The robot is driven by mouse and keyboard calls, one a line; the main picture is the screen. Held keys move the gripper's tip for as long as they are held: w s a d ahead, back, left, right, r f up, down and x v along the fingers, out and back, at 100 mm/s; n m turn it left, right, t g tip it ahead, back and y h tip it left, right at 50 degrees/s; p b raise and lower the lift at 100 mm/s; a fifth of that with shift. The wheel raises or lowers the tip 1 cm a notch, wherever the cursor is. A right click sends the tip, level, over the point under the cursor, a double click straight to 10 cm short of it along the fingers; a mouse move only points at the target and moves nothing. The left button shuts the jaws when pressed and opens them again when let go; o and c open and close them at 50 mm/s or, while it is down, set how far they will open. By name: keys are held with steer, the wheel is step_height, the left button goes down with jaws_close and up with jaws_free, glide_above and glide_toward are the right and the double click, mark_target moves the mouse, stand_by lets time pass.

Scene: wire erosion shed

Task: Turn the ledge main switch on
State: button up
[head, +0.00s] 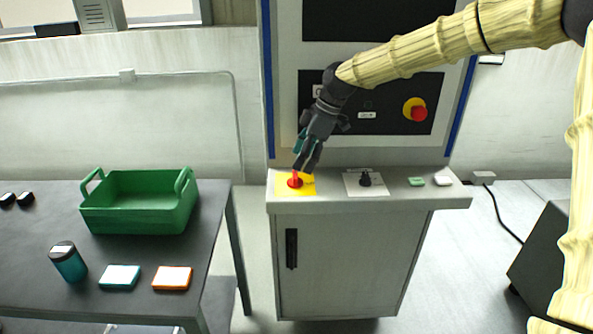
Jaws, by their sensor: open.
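The ledge main switch (295,182) is a red rotary handle on a yellow plate (308,187), at the left end of the machine's grey ledge (335,204). My gripper (305,166) points down with its fingertips right at the red handle. It is open, with the upper part of the handle close to or between the fingers. Whether the fingers touch the handle I cannot tell. The fingers partly hide the switch, and its on and off marks are too small to read.
A black knob (365,179) on a white plate stands to the right on the ledge, then a green block (416,182) and a white item (443,180). A red emergency button (418,114) is on the panel behind. A table with a green crate (140,215) stands left.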

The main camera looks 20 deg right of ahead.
mark_target(296, 174)
steer(key=shift+p+x, duration=0.35)
steer(key=shift+x, duration=2.35)
steer(key=shift+s, duration=0.1)
steer(key=c, duration=1)
